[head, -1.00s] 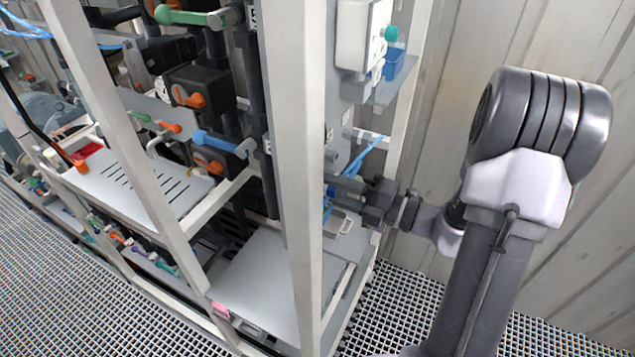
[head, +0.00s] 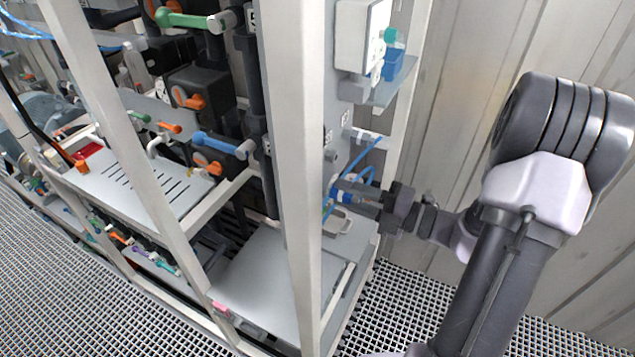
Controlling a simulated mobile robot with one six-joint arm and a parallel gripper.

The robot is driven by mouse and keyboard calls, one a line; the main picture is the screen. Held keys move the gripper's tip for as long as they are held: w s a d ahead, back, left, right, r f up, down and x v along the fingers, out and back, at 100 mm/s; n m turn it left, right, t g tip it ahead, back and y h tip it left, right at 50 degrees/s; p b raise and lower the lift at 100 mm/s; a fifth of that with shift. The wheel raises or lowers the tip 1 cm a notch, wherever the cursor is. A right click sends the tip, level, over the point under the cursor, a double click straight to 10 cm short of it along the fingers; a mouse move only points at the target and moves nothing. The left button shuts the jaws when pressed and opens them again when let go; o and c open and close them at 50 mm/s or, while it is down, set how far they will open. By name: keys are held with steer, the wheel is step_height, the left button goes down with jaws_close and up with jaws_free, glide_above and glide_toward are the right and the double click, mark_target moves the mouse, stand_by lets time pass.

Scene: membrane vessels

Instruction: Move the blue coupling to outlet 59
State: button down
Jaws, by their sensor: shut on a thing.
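My gripper (head: 347,198) reaches from the right to the narrow grey panel behind the frame's front upright. Its jaws are shut on the blue coupling (head: 334,190), which shows only as a small blue patch at the fingertips. The fingers hide most of it. A thin blue hose (head: 369,151) runs from a grey fitting on the panel down to the gripper and loops above the fingers. Grey round stubs (head: 330,156) stick out of the panel just above the gripper. Small number labels are on the panel, but I cannot read them, so I cannot tell which outlet is 59.
The pale front upright (head: 300,170) stands just left of the gripper. A white box (head: 362,35) and a blue cup (head: 393,63) are above. A grey shelf (head: 262,285) lies below. Valves with blue (head: 215,142) and green (head: 182,19) handles are further left.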

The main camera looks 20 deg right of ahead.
steer(key=shift+v, duration=1.15)
